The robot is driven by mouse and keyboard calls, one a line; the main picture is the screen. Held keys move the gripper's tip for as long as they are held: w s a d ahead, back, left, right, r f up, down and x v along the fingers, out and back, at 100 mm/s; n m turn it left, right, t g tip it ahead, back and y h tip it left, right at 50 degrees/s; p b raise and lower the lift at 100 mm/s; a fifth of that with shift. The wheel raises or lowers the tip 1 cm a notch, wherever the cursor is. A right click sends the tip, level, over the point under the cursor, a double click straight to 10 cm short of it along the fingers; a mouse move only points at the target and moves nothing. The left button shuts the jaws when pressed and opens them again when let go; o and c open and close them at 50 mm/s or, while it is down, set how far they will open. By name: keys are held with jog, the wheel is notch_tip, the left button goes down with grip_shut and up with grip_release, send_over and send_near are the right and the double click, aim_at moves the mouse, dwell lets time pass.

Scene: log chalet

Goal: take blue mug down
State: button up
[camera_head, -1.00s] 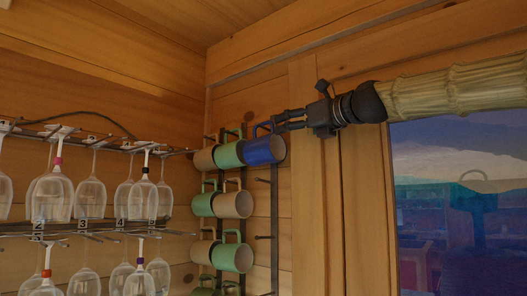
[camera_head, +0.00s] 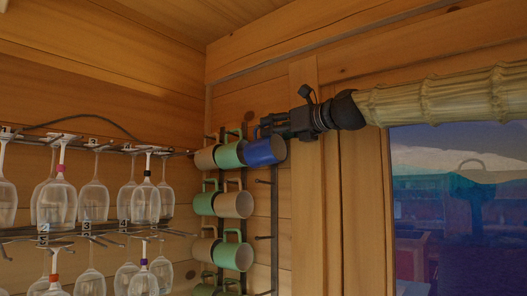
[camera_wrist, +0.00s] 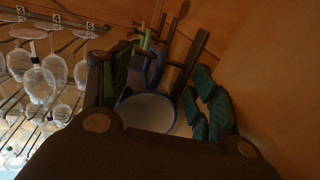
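The blue mug (camera_head: 264,151) hangs at the top right end of the wall mug rack (camera_head: 273,222), beside a green mug (camera_head: 229,155). My gripper (camera_head: 270,124) reaches in from the right at the mug's handle in the head view. In the wrist view the mug (camera_wrist: 146,112) shows its pale inside and blue rim between the two fingers of my gripper (camera_wrist: 163,85). The fingers are apart, one on each side of the mug, with its handle (camera_wrist: 156,66) farther in. I cannot tell whether a finger touches it.
More green and tan mugs, such as a tan one (camera_head: 234,204), hang close below and left. Stemmed glasses (camera_head: 92,200) hang upside down on a rack at the left. A window (camera_head: 455,210) is at the right. A wooden post (camera_head: 306,215) stands right of the mugs.

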jog(key=shift+w, duration=0.1)
jog(key=c, duration=0.3)
jog(key=shift+s, duration=0.2)
grip_shut()
jog(key=shift+r, duration=0.2)
jog(key=shift+r+b, duration=0.55)
jog(key=shift+b, duration=0.15)
jog(key=s+a+b, duration=0.9)
jog(key=s+b, duration=0.3)
jog(key=b, duration=0.1)
jog(key=shift+s+a+f, duration=0.2)
jog(key=shift+s, duration=0.15)
jog(key=shift+b, duration=0.45)
